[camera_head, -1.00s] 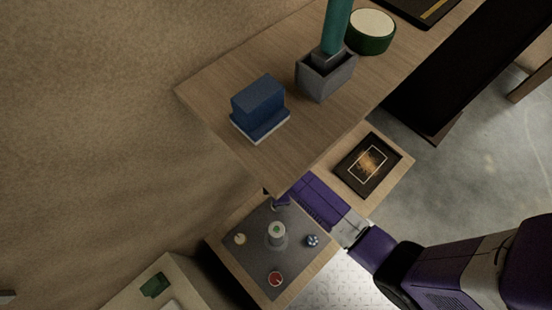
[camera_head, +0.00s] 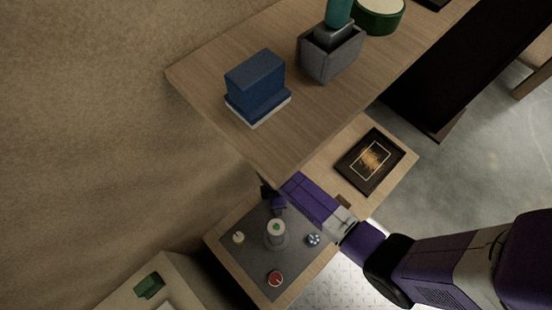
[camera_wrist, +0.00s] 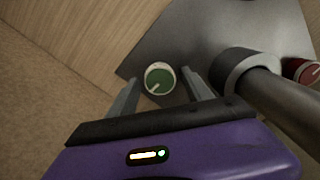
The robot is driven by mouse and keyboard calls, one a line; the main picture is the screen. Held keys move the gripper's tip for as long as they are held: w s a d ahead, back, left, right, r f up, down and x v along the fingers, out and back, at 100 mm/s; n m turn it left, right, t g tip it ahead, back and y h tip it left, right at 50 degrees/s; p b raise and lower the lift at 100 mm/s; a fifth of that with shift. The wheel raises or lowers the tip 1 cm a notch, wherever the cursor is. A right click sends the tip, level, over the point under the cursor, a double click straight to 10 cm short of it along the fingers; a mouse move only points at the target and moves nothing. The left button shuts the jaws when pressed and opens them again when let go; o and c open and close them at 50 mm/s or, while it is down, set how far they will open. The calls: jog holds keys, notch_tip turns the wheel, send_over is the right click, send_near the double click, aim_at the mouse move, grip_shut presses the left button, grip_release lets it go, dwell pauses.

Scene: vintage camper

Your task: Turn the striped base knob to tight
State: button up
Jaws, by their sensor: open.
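A cream knob (camera_head: 238,237) is at left and a red knob (camera_head: 275,279) at the bottom. My gripper (camera_wrist: 161,79) is open over the plate's upper end. In the wrist view, a green knob (camera_wrist: 159,78) with a white rim and pointer line shows between the fingertips, apart from both.
The post (camera_wrist: 270,88) stands close to the right finger in the wrist view, with the red knob (camera_wrist: 303,72) beyond. A wooden shelf (camera_head: 210,82) with a blue block (camera_head: 255,80) and grey holder (camera_head: 330,52) lies above my gripper. A dark framed picture (camera_head: 370,160) is at right.

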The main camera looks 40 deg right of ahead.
jog(key=shift+c, duration=0.2)
grip_shut()
jog(key=shift+r, duration=0.1)
